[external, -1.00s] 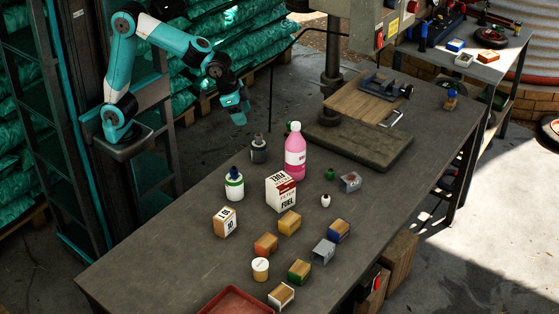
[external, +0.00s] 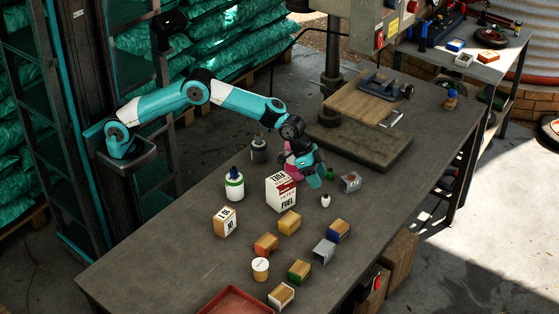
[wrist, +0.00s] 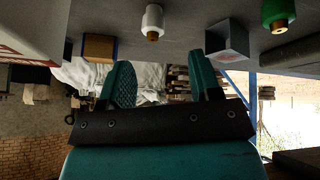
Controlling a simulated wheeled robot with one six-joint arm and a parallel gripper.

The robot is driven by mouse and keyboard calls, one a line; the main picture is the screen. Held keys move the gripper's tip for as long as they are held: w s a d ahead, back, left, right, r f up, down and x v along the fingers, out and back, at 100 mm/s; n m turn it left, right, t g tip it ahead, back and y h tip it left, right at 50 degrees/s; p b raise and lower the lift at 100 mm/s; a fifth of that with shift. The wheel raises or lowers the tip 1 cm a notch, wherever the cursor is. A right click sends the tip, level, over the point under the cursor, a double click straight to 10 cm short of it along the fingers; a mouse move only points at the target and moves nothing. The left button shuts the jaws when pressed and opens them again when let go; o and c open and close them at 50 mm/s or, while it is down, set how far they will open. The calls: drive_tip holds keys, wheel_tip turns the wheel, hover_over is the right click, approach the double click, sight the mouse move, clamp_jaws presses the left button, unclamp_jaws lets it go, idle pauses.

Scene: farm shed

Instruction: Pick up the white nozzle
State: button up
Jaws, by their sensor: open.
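The white nozzle (external: 325,201) stands on the grey workbench (external: 180,262) in the external view, just right of the fuel filter box. In the wrist view the white nozzle (wrist: 152,17) shows at the top middle with a brass-coloured end. My gripper (external: 313,180) is over the bench, above and slightly left of the nozzle in the external view, and apart from it. In the wrist view my gripper (wrist: 161,77) has its two teal fingers spread with nothing between them; the nozzle shows beyond the gap. A green nozzle (wrist: 278,13) shows at the upper right there.
The fuel filter box (external: 281,193) is left of my gripper. The pink bottle (external: 291,174) is partly hidden behind it. Several small blocks, including a blue one (external: 339,231), are nearer the front.

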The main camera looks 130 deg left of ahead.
sight(326, 196)
drive_tip(key=x, duration=0.6)
drive_tip(key=shift+d, duration=0.35)
drive_tip(key=shift+w+f, duration=0.4)
drive_tip(key=shift+f, duration=0.15)
drive_tip(key=c, duration=1)
